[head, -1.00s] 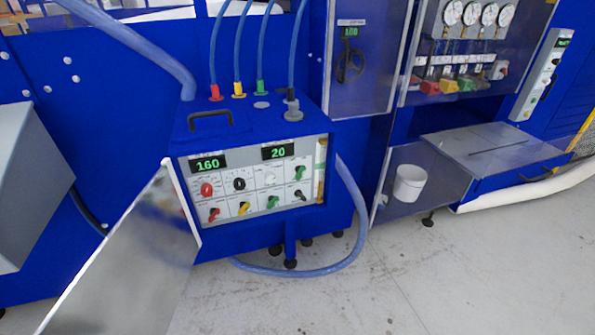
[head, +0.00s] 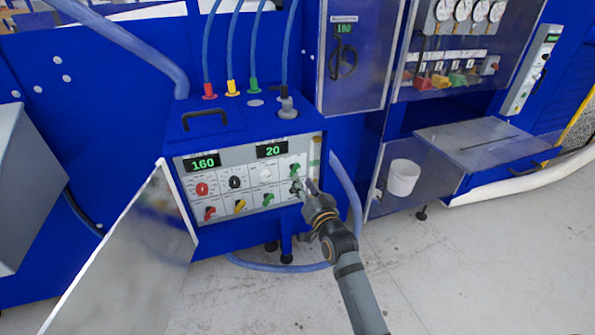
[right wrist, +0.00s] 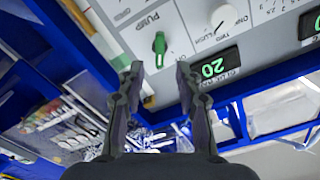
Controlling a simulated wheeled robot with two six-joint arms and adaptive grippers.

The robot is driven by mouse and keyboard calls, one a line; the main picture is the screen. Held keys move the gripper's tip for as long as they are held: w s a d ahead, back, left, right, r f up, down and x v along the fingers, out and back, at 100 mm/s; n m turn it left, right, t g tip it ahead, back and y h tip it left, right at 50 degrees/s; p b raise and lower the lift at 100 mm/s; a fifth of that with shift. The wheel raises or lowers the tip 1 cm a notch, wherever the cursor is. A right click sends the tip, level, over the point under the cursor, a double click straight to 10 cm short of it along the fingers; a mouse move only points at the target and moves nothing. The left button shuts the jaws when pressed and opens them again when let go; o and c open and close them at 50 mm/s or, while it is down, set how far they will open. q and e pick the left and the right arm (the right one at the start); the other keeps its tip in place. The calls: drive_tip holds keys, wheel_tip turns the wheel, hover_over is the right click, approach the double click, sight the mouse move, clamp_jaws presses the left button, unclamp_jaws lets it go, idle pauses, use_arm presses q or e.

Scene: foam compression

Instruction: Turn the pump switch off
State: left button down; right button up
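The pump switch is a green lever knob (head: 294,170) at the upper right of the white control panel (head: 245,200) on the blue cabinet. In the right wrist view the green switch (right wrist: 159,45) shows beside the printed word PUMP, lined up with the gap between my fingers. My right gripper (head: 301,186) is in front of the panel's right part, just below the switch, and partly covers the lower right black knob. In the right wrist view its two fingers (right wrist: 158,73) are apart with the switch beyond their tips; contact is not seen. My left gripper is not in view.
Near the switch are a white knob (right wrist: 223,20) and a green display reading 20 (head: 272,150). Another display reads 160 (head: 203,162). An open panel door (head: 135,255) stands at the left. A blue hose (head: 346,190) loops at the right of the cabinet.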

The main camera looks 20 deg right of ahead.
sight(297, 171)
drive_tip(key=w, duration=0.6)
drive_tip(key=shift+a, duration=0.1)
clamp_jaws()
